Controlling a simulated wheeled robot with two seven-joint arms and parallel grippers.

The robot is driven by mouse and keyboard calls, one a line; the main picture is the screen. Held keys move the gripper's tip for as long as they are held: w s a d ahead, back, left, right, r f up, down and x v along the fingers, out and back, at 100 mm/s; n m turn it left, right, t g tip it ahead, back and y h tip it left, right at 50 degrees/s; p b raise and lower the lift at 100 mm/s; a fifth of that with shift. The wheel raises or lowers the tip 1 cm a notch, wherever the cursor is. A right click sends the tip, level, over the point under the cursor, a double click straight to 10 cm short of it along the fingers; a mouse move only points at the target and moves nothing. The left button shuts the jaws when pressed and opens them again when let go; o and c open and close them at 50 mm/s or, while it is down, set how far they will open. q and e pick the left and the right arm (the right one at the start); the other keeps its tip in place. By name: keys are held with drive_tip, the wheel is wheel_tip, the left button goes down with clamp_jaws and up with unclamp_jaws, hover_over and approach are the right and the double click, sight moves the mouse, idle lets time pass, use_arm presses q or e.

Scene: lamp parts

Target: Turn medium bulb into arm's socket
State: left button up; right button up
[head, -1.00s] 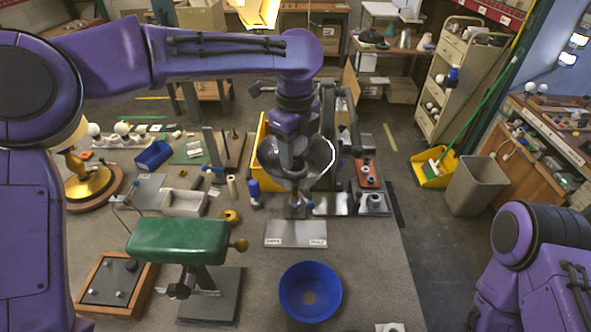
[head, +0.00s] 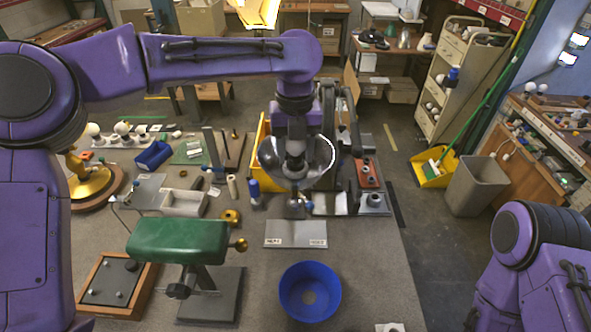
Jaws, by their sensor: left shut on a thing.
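My left arm reaches in from the left, and its gripper (head: 294,165) points down into a dark, shiny bowl-shaped lamp shade (head: 322,160). The gripper is shut, and what it holds is hidden behind the wrist and fingers; no medium bulb can be made out there. The arm's socket is also hidden, inside or behind the shade. A dark lamp arm (head: 346,120) rises just behind and right of the shade. My right gripper is out of view; only part of the right arm shows at the lower right.
A blue bowl (head: 310,308) stands at the table's front, with a grey labelled plate (head: 295,240) behind it. A green padded stand (head: 180,241) is left of the bowl. A yellow bin (head: 259,140) stands behind the shade. The bench right of the bowl is mostly clear.

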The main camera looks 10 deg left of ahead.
use_arm(q)
drive_tip(key=o, duration=0.6)
drive_tip(key=shift+m, duration=0.5)
drive_tip(key=o, duration=0.4)
drive_tip(key=shift+w+f, duration=0.1)
wheel_tip(320, 180, up, 11)
drive_tip(key=shift+f+b, duration=0.2)
drive_tip(key=shift+b, duration=0.15)
